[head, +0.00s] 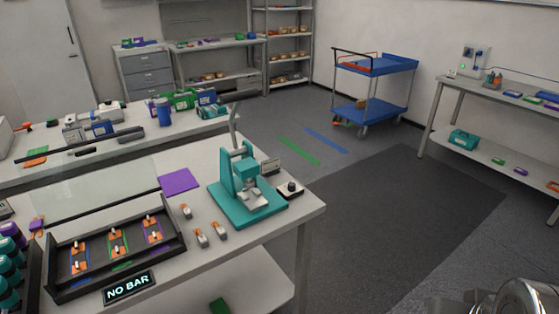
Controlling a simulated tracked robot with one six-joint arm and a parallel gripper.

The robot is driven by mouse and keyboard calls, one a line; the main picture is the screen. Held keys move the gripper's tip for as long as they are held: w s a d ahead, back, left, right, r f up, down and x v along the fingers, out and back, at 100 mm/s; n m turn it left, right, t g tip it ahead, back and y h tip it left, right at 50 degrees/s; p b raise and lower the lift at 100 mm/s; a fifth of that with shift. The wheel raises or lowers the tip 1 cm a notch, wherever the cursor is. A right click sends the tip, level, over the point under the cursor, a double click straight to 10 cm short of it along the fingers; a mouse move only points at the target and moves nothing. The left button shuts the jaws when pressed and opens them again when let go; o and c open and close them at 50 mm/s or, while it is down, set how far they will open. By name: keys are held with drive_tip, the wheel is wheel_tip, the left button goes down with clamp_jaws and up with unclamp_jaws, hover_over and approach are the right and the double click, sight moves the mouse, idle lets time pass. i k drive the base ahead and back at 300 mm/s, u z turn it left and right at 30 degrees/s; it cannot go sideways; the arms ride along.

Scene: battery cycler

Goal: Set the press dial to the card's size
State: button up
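The teal press (246,190) stands on the near bench close to its right corner, with its grey lever pointing up. The dial's marks and setting are too small to read. A small upright card or plate (270,166) shows behind the press, partly hidden by it; I cannot read any size on it or tell if it is the task's card. My gripper is not visible; only a shiny metal part, probably of my arm, shows at the bottom right corner.
Several small parts lie between tray and press, near a purple mat (180,180). Open floor lies right of the bench; a blue cart (372,66) stands beyond.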

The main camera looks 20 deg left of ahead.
sight(291, 187)
drive_tip(key=u, duration=0.3)
drive_tip(key=i, duration=0.85)
drive_tip(key=u, duration=0.8)
drive_tip(key=i, duration=0.45)
drive_tip(key=u, duration=0.2)
